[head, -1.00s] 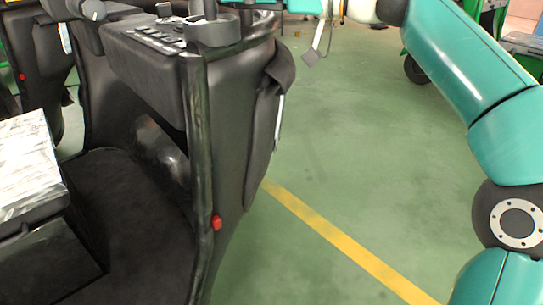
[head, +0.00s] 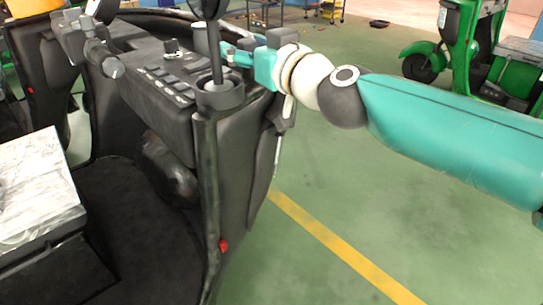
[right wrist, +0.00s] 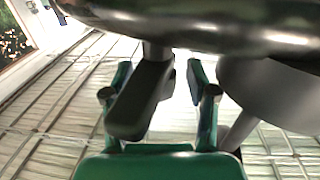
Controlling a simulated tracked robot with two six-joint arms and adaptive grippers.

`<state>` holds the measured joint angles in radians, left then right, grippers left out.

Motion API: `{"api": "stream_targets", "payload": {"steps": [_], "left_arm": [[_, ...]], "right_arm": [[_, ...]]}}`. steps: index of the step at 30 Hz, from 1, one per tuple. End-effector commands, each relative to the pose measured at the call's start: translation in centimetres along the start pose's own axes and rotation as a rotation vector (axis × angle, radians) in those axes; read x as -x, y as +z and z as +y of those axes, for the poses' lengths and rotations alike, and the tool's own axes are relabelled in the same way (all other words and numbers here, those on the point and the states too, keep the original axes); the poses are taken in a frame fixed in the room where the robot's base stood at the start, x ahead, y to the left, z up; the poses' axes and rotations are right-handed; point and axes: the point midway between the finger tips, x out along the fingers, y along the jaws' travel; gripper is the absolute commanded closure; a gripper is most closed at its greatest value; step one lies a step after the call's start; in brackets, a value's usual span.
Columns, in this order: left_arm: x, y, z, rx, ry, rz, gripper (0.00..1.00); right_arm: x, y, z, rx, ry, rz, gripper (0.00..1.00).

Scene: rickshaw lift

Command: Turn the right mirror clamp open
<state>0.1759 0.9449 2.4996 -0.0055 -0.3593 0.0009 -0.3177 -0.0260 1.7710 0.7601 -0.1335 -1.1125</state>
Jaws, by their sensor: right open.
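The right mirror clamp shows in the right wrist view as a dark grey lever (right wrist: 143,98), hanging from a short stem under a shiny dark rounded part (right wrist: 215,30). My right gripper (right wrist: 158,88) is open, with one finger on each side of the lever; I cannot tell whether either touches it. In the head view my right gripper (head: 234,54) is beside the right end of the rickshaw's dashboard (head: 150,85), behind the black upright post (head: 215,70). I cannot make out the clamp there. My left gripper is not in view.
A red knob (head: 223,245) sits low on the black front panel. A silver-topped box (head: 35,190) is at the left. Green floor (head: 370,210) with a yellow line (head: 330,240) lies open at the right. A green vehicle (head: 440,50) stands in the back right.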

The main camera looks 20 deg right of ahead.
Motion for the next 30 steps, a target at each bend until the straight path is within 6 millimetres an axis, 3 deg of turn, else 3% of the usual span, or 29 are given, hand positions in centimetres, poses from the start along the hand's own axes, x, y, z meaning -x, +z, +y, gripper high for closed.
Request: {"api": "stream_targets", "payload": {"steps": [2,8,24,29,30], "left_arm": [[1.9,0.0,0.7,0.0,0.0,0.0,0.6],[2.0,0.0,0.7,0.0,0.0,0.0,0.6],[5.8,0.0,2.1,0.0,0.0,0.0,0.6],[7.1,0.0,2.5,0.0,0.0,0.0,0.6],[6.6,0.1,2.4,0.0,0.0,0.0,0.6]], "right_arm": [[0.1,-0.5,-0.1,0.003,0.047,-0.011,0.42],[4.5,-0.3,-0.1,0.003,0.047,-0.003,0.42],[14.8,-0.5,-0.5,0.001,0.047,-0.003,0.42],[17.3,-0.5,-0.7,0.002,0.047,-0.003,0.42],[16.5,0.8,-0.7,0.005,0.047,-0.027,0.42]]}}
